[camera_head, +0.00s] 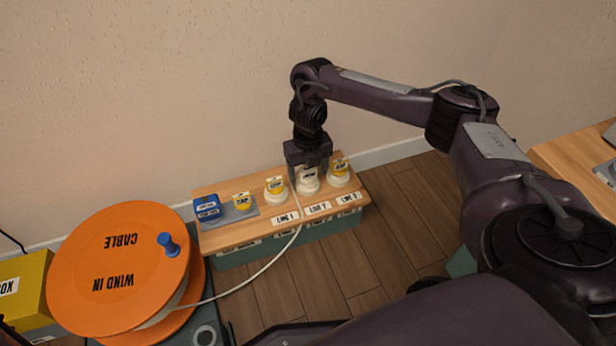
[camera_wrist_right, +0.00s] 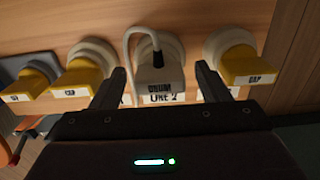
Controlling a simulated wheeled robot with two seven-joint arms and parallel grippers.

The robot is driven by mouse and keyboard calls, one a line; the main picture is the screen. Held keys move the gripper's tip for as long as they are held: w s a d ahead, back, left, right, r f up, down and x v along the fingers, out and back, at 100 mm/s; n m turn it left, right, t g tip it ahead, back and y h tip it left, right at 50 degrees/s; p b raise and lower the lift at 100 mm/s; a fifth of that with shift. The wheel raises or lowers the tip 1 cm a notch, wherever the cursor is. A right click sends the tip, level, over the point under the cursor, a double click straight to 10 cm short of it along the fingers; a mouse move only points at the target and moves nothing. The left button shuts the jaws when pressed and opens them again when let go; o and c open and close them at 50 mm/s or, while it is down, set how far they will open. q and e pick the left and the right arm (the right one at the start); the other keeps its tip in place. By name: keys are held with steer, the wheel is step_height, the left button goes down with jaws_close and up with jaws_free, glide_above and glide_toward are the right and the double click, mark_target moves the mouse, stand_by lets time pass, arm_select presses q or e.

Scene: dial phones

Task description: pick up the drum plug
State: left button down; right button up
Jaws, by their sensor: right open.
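My right gripper (camera_wrist_right: 158,82) is open, with one finger on each side of the plug. The fingers appear apart from it. In the head view my right gripper (camera_head: 309,170) points down over the plug and partly hides it. My left gripper is not clearly in view.
Yellow caps (camera_head: 275,184) and (camera_head: 340,166) sit on sockets either side of the plug. Another yellow cap (camera_head: 242,201) and a blue block (camera_head: 207,208) are at the stand's left. The cable runs to the orange drum (camera_head: 120,270). A wooden table (camera_head: 580,165) is at right.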

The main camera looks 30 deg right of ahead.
steer(key=c, duration=1.2)
steer(key=shift+o, duration=0.2)
